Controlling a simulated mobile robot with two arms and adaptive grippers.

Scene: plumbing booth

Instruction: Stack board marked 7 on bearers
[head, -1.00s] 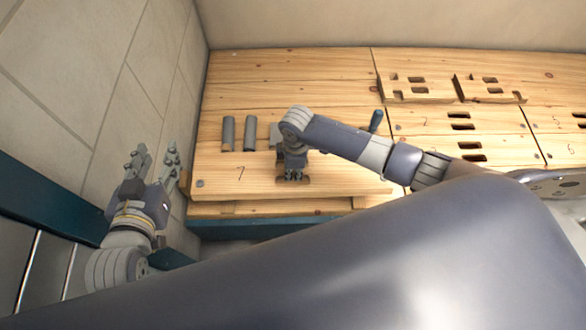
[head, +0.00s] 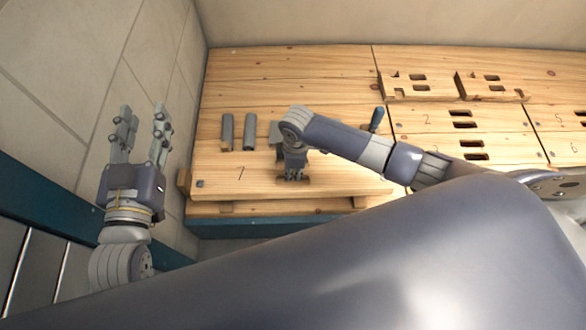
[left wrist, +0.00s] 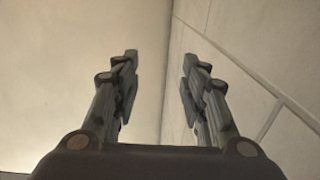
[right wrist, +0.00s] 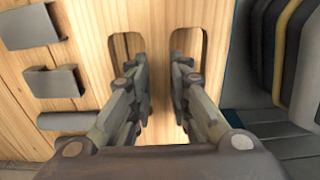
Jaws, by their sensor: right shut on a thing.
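The board marked 7 (head: 222,175) is a pale wooden plank at the front left of the bench. My right gripper (head: 292,179) is over its middle; in the right wrist view its fingers (right wrist: 160,100) are shut on the wooden bar between the board's two slots.
Slotted boards marked 2 (head: 428,122) and other numbers cover the right side. Slotted wooden pieces (head: 418,85) stand at the back. A tiled wall (head: 80,80) bounds the left.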

